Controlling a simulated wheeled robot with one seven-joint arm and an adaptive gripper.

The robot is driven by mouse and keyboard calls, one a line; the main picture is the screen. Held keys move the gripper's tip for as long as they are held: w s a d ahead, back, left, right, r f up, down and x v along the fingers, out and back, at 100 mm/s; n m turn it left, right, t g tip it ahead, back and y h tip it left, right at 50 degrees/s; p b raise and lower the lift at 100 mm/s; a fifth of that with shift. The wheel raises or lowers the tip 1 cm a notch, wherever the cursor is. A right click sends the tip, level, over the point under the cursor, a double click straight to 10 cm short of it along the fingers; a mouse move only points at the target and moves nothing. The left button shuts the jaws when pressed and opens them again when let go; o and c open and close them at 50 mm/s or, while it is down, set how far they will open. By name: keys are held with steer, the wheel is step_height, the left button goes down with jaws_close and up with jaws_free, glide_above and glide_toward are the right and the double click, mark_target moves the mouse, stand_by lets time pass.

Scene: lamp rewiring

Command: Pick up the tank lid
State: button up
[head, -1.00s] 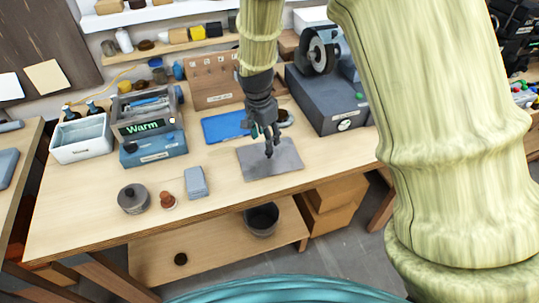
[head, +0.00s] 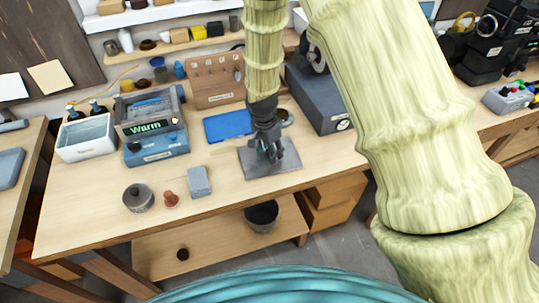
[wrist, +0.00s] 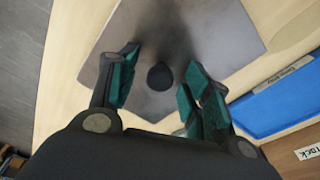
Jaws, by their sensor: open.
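The tank lid looks to be the flat grey square plate (head: 292,166) near the front edge of the bench, right of centre in the head view. In the wrist view the plate (wrist: 222,35) has a small dark round knob (wrist: 160,76) in its middle. My gripper (head: 268,154) is over the plate, pointing down. In the wrist view my gripper (wrist: 162,85) is open, with one finger on each side of the knob and a gap on both sides. In the head view the knob is hidden by my gripper.
A blue tray (head: 226,126) lies behind the plate. A dark grey box (head: 318,100) stands to the right behind it. The heated unit marked "Warm" (head: 152,128) is farther left.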

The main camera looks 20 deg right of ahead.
steer(key=shift+f, duration=0.25)
jaws_close()
